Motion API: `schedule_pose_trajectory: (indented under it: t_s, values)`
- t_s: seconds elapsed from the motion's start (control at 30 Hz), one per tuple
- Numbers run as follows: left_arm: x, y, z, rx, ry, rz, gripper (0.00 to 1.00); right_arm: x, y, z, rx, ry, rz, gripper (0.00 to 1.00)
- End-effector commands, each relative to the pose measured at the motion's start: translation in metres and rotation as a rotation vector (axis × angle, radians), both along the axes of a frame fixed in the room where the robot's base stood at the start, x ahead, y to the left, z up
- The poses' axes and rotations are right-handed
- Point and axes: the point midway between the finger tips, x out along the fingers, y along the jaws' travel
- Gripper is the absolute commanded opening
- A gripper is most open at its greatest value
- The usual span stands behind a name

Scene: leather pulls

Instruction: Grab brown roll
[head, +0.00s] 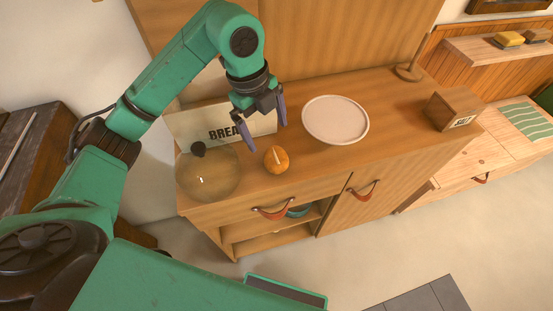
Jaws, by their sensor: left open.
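The brown roll (277,159) is small, round and orange-brown with a pale mark on top. It sits on the wooden cabinet top (390,130) near the front edge. My left gripper (265,137) points down over the cabinet, its two purplish fingers spread apart with nothing between them. The fingertips appear just behind and above the roll, one on each side of it in the picture; I cannot tell the exact height gap. My right gripper is not in view.
A pale plate (336,119) lies to the right. A wooden box (453,110) stands farther right. Leather pulls (273,212) hang on the cabinet front.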

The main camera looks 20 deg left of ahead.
Motion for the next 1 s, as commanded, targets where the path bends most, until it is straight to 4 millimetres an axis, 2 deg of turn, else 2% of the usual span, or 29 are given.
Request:
schedule_pose_trajectory:
  t_s: [0.03, 0.13, 0.37, 0.47, 0.53, 0.63, 0.77, 0.8, 0.97, 1.0]
  values:
    - [-0.001, -0.002, -0.010, 0.001, 0.007, -0.001, 1.00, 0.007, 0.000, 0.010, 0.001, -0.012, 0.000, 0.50]
    - [0.001, -0.006, -0.034, 0.001, 0.006, -0.001, 1.00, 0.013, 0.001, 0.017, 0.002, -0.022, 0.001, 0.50]
    - [0.005, -0.011, -0.066, 0.000, 0.004, -0.001, 1.00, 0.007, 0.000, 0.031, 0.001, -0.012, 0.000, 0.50]
    - [0.008, -0.013, -0.084, 0.000, 0.006, -0.001, 1.00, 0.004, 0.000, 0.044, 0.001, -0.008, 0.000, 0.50]
    - [0.009, -0.015, -0.099, 0.000, 0.004, -0.001, 1.00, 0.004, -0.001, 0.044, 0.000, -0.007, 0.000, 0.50]
    - [0.010, -0.016, -0.108, 0.000, 0.000, -0.002, 1.00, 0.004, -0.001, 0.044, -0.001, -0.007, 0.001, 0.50]
    - [0.011, -0.016, -0.109, 0.000, -0.002, -0.002, 1.00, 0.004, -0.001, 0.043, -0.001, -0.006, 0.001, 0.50]
    - [0.011, -0.016, -0.109, 0.000, -0.002, -0.002, 0.96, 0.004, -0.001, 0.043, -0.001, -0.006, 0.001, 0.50]
    - [0.011, -0.016, -0.108, 0.001, -0.001, -0.002, 0.35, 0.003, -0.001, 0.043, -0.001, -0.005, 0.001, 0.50]
    - [0.011, -0.016, -0.108, 0.000, -0.002, -0.002, 0.29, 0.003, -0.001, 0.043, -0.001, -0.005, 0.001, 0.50]
